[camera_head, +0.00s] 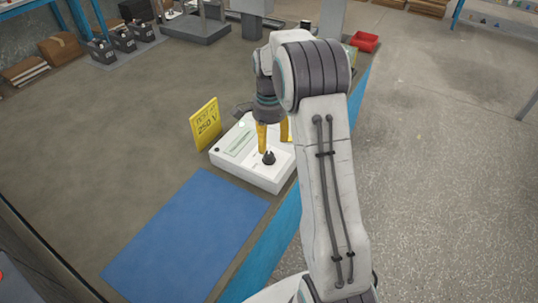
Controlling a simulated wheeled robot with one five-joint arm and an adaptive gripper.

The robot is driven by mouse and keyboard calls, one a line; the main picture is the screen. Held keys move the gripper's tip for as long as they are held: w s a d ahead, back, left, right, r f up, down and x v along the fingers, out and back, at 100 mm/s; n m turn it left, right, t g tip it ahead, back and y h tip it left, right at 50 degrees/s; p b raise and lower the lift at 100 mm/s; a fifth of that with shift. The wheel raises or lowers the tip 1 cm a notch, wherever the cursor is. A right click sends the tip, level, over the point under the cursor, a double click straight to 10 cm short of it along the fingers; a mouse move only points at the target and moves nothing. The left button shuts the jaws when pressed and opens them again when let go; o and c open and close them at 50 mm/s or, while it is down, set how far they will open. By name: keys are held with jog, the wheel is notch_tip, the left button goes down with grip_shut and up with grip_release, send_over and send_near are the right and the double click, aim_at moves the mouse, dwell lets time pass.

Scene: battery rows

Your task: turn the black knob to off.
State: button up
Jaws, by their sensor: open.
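The black knob (269,158) stands up from the top of a white box-shaped device (244,171) on the workbench, near the device's front right side. The marks around the knob are too small to read, so its setting cannot be told. My gripper (273,146), with yellow fingers, points down over the device just behind the knob. Its fingers are apart with a gap between them, and it holds nothing. The right finger is partly hidden by my arm, which also covers the device's right edge.
A yellow sign reading 250 V (205,124) stands at the device's left. A blue mat (188,240) lies in front. A red bin (364,41) is at the back right. Several dark batteries (123,39) line the far left. The bench's middle left is clear.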

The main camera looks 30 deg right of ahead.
aim_at(269, 154)
jog(key=shift+f+m, duration=0.3)
jog(key=shift+f, duration=3.4)
jog(key=shift+c, duration=0.5)
grip_shut()
